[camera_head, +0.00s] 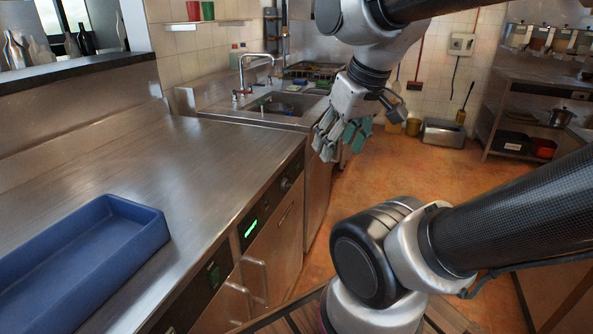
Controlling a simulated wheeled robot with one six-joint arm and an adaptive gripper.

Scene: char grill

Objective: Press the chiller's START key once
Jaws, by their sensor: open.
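The chiller (283,232) appears to be the steel cabinet under the worktop, with a dark control strip along its upper front edge. A lit green display (251,227) shows on that strip, and a small round control (286,184) sits farther along it. I cannot read any label, so I cannot tell which part is the START key. My gripper (340,147) is open and empty. It hangs in the air to the upper right of the strip in the picture, apart from the chiller and pointing downward.
A blue tray (137,207) lies on the steel worktop (205,150). Bar handles (257,278) stick out from the cabinet fronts. A second dark panel (213,275) is nearer me. A sink (282,104) with a tap is behind. The orange floor (425,165) right of the cabinets is mostly clear.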

